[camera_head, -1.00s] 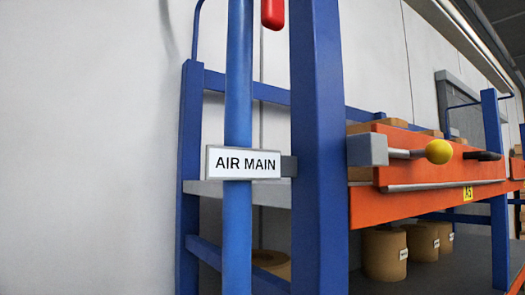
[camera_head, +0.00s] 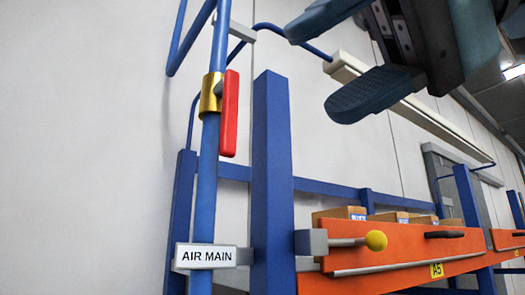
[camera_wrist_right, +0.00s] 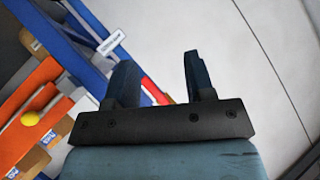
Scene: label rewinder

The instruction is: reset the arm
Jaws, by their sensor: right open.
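My right gripper (camera_head: 315,70) hangs in from the upper right in the head view, open and empty, with its two dark blue-grey fingers apart. It also shows open in the right wrist view (camera_wrist_right: 157,62). The fingers are to the right of the blue air pipe (camera_head: 206,150) and its red valve handle (camera_head: 230,113), apart from both in the picture. The handle lies roughly along the pipe beside a brass fitting (camera_head: 211,92). In the wrist view part of the red handle (camera_wrist_right: 155,92) shows between the fingers. My left gripper is out of view.
A white AIR MAIN sign (camera_head: 206,256) is on the pipe. Beside it stand a blue rack post (camera_head: 272,180), a lever with a yellow knob (camera_head: 376,240) and an orange beam (camera_head: 410,255) with cartons behind. Plain wall at left is clear.

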